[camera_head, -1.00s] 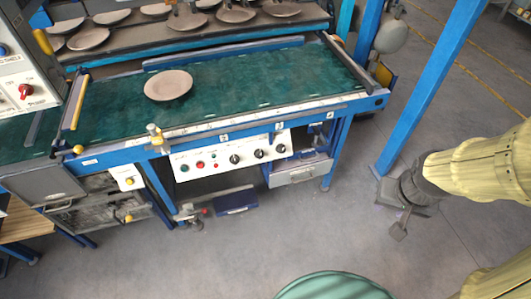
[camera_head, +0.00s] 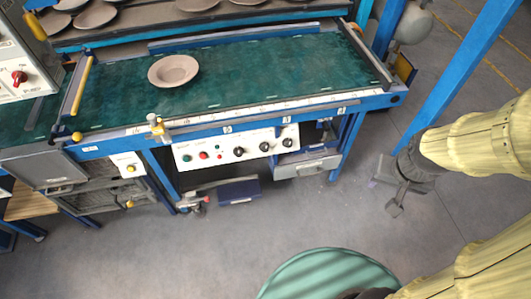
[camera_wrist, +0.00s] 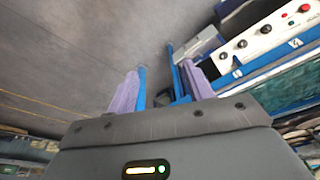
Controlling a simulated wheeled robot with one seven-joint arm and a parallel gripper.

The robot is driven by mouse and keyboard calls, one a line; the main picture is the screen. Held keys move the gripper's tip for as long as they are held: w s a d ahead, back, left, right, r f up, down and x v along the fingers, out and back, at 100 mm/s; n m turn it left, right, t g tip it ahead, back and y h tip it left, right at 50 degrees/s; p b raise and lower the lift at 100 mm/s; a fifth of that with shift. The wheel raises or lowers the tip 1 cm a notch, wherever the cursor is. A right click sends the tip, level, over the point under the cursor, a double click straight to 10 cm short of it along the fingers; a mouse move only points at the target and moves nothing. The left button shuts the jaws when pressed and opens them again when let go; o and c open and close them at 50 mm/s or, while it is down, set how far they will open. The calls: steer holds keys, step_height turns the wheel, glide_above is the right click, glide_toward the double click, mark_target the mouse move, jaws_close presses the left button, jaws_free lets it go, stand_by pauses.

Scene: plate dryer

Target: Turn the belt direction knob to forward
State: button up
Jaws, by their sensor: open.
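A white control panel (camera_head: 235,149) hangs under the front edge of the green conveyor belt (camera_head: 300,75). It carries three black knobs: a left one (camera_head: 239,152), a middle one (camera_head: 264,147) and a right one (camera_head: 287,143). Their labels are too small to read, so I cannot tell which sets belt direction. The panel (camera_wrist: 275,30) also shows at the upper right of the wrist view. My gripper (camera_head: 390,195) is right of the panel, apart from it. In the wrist view its two purple fingers (camera_wrist: 162,88) are spread, with nothing held between them.
A blue post (camera_head: 440,85) stands behind my gripper. A blue table leg (camera_head: 347,145) and a grey drawer box (camera_head: 306,164) are right of and below the knobs. A brown plate (camera_head: 173,70) lies on the belt. Grey floor (camera_head: 300,215) in front is open.

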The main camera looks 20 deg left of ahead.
mark_target(266, 150)
steer(key=w+a+f+t+b, duration=0.2)
steer(key=w+a+f+b, duration=0.3)
steer(key=f, duration=0.4)
steer(key=w+a+f+m+t+y+b, duration=0.1)
steer(key=w+a+f+t+b, duration=0.2)
steer(key=w+f+b, duration=0.5)
steer(key=w+a+f+t+b, duration=0.2)
steer(key=w+a+f+b, duration=0.3)
steer(key=f, duration=0.5)
steer(key=s+a+f+n+t+y+b, duration=0.2)
steer(key=a+f+t+y+b, duration=0.1)
steer(key=a+f+b, duration=0.5)
steer(key=s+a+f+n+t+y+b, duration=0.1)
steer(key=a+f+t+y+b, duration=0.1)
steer(key=a+f+y+b, duration=0.3)
steer(key=a+f+b, duration=0.3)
steer(key=f, duration=0.2)
steer(key=shift+s+a+f+n+t+b, duration=0.35)
steer(key=shift+s+a+f+n+t, duration=0.05)
steer(key=b+x, duration=0.3)
steer(key=x, duration=1.4)
steer(key=shift+w+a, duration=0.15)
steer(key=shift+w, duration=0.05)
